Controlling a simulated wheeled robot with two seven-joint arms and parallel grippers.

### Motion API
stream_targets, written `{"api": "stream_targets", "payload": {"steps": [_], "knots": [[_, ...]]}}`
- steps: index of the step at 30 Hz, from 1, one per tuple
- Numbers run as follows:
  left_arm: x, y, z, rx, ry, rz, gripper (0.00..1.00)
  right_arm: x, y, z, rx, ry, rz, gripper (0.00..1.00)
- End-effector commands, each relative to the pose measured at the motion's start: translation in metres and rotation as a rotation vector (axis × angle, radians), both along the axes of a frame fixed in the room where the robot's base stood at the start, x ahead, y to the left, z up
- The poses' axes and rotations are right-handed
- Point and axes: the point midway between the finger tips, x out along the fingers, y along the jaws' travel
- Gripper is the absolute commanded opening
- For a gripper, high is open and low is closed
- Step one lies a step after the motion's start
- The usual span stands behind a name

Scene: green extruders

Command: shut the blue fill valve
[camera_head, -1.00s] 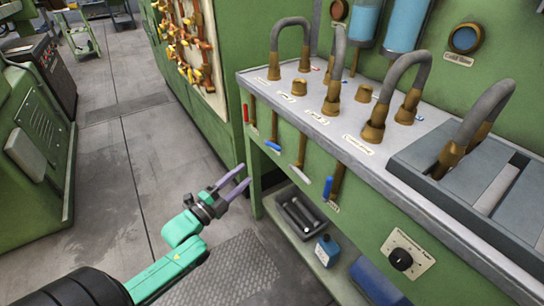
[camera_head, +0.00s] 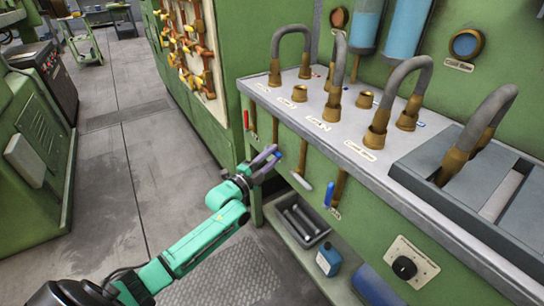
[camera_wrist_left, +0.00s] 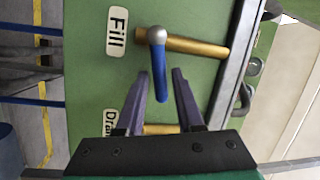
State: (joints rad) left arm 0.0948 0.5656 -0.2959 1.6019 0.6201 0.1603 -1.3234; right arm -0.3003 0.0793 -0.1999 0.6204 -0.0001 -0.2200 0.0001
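The blue fill valve lever (camera_wrist_left: 160,72) has a silver knob end and sits on a brass pipe (camera_wrist_left: 195,45) beside a "Fill" label (camera_wrist_left: 117,32) on the green panel. In the wrist view it lies between my left gripper's (camera_wrist_left: 160,75) two purple fingertips, with a gap on each side. In the head view my left gripper (camera_head: 271,160) is at the cabinet front, by this lever, which is mostly hidden behind the fingers. The left gripper is open. My right gripper is not in view.
A red lever (camera_head: 246,119), a white lever (camera_head: 301,181) and another blue lever (camera_head: 329,194) are along the same cabinet front. A "Drain" label (camera_wrist_left: 109,122) is partly hidden by a finger. A black tray (camera_head: 300,222) and a blue bottle (camera_head: 328,259) stand on the shelf below.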

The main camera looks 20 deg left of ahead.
Motion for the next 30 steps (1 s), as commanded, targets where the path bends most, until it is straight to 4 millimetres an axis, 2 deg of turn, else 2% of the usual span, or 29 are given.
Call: {"api": "stream_targets", "payload": {"steps": [1,2,3,30], "knots": [[-0.0001,0.0000,0.0000,0.000,0.000,0.000,0.13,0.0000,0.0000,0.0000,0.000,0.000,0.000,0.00],[-0.0002,0.0001,0.0000,0.000,0.000,0.000,0.01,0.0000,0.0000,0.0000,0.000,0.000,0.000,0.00],[-0.0002,0.0001,0.0000,0.000,0.000,0.000,0.00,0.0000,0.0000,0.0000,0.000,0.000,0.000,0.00],[-0.0004,0.0002,-0.0005,-0.001,0.000,0.000,0.00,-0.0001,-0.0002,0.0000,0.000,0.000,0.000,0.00]]}}
